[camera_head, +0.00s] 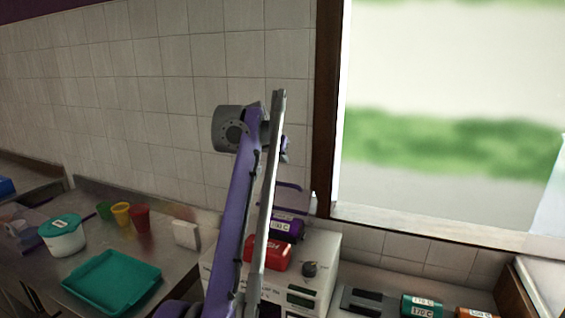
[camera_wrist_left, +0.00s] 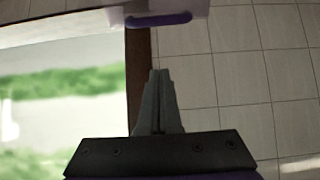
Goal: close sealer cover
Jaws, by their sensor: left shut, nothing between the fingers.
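The sealer (camera_head: 325,250) is a white box with a dark knob, on the counter at lower middle in the head view, partly hidden by my arm. Its cover (camera_head: 292,198) looks like a thin see-through panel with a purple bar, raised at the back. In the wrist view a pale panel with a purple bar (camera_wrist_left: 158,19), apparently this cover, shows at the top edge. My left gripper (camera_wrist_left: 160,73) is shut and empty, apart from the bar in that picture. My left arm hides its fingers in the head view. My right gripper is not in view.
A red block (camera_head: 268,254) and a purple labelled container (camera_head: 284,229) are at the sealer. A green tray (camera_head: 112,283), a lidded tub (camera_head: 62,236) and coloured cups (camera_head: 122,215) stand at left. A teal labelled container (camera_head: 422,305) is at lower right. A window (camera_head: 450,100) fills the right.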

